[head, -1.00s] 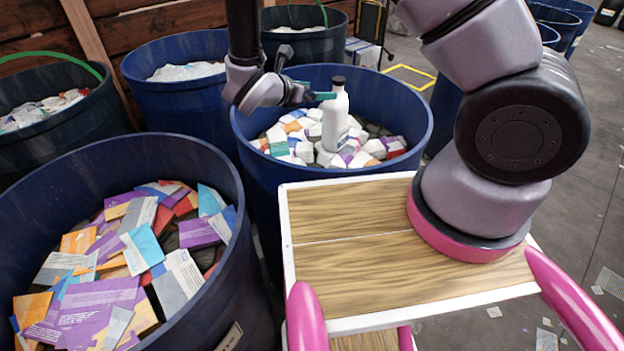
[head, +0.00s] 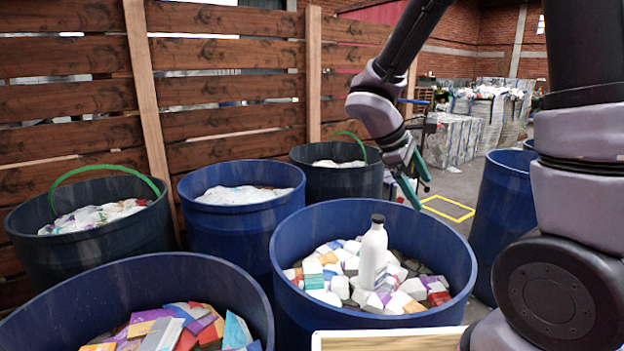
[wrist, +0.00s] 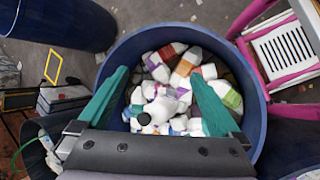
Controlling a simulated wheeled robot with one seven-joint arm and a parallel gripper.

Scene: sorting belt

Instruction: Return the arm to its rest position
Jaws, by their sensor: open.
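My gripper (head: 413,180) is in the air above the back right part of the blue bin of cartons and bottles (head: 448,262), with its green fingers pointing down. In the wrist view the two green fingers (wrist: 158,95) are wide apart with nothing held between them. A white bottle with a black cap (head: 372,255) stands upright on the pile in that bin, apart from my gripper. The wrist view looks down on the bin, and the bottle's dark cap (wrist: 144,119) shows between the fingers, below them.
A bin of colourful boxes (head: 250,300) is at the lower left. More bins stand behind: a blue one (head: 240,220), a dark one with a green hoop (head: 100,240) and another dark one (head: 340,190). A plank fence (head: 230,90) is at the back. A blue bin (head: 500,210) stands right.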

